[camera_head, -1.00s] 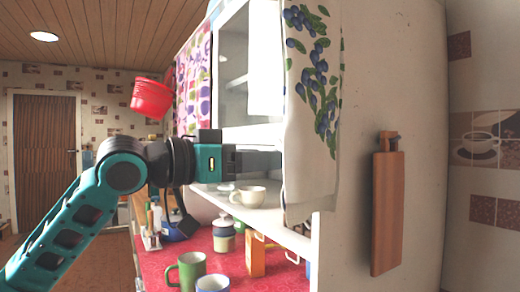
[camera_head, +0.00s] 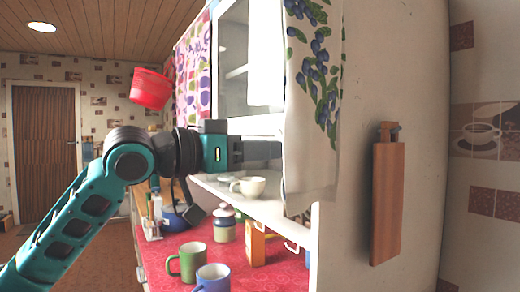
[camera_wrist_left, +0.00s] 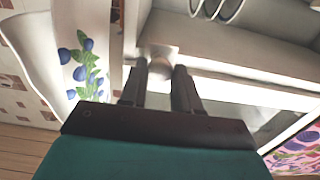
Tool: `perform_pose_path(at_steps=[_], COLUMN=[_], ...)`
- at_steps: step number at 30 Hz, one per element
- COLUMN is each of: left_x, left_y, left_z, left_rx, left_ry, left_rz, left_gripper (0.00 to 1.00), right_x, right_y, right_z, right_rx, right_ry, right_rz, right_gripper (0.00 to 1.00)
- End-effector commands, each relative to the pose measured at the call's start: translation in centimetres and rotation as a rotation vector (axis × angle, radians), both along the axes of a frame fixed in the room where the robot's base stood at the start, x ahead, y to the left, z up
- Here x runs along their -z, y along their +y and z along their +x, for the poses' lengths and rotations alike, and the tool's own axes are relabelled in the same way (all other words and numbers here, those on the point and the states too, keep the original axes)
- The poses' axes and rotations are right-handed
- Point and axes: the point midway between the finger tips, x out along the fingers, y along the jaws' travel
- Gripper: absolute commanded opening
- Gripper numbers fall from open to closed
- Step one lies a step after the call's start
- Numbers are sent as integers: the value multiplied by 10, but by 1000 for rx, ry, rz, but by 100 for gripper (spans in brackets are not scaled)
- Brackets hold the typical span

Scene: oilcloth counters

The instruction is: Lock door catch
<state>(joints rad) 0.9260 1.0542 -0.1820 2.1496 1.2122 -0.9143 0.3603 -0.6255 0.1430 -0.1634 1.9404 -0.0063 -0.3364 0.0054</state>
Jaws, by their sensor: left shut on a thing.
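My left gripper (camera_head: 268,150) is at the white cabinet door (camera_head: 233,60), beside the hanging towel with blue berries (camera_head: 318,80). Its fingertips are partly hidden against the door's lower frame in the head view. In the left wrist view my left gripper (camera_wrist_left: 160,76) has its two fingers on either side of a small rounded, pale brownish piece (camera_wrist_left: 160,65), apparently the door catch. It is shut on this piece. The catch is not distinguishable in the head view. My right gripper is not in view.
A white cup (camera_head: 250,187) stands on the shelf under the door. Below, the red counter (camera_head: 270,280) holds a green mug (camera_head: 188,262), a blue mug (camera_head: 213,278) and jars. A wooden board (camera_head: 387,205) hangs on the cabinet side. A red pot (camera_head: 150,89) hangs at the left.

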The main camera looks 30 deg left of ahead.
Motion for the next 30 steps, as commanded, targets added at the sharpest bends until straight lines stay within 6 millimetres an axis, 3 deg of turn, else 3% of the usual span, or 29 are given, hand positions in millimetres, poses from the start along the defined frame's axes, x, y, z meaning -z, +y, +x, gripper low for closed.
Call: perform_pose_path(at_steps=[11,30], left_x=[-1,-2], left_y=[0,1], left_z=[0,0], left_rx=[0,0], left_ry=[-37,-296], left_rz=[67,509], left_gripper=[1,1], right_x=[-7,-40], right_y=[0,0], right_z=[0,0], right_rx=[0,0], right_ry=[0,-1], right_rz=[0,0], right_gripper=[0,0])
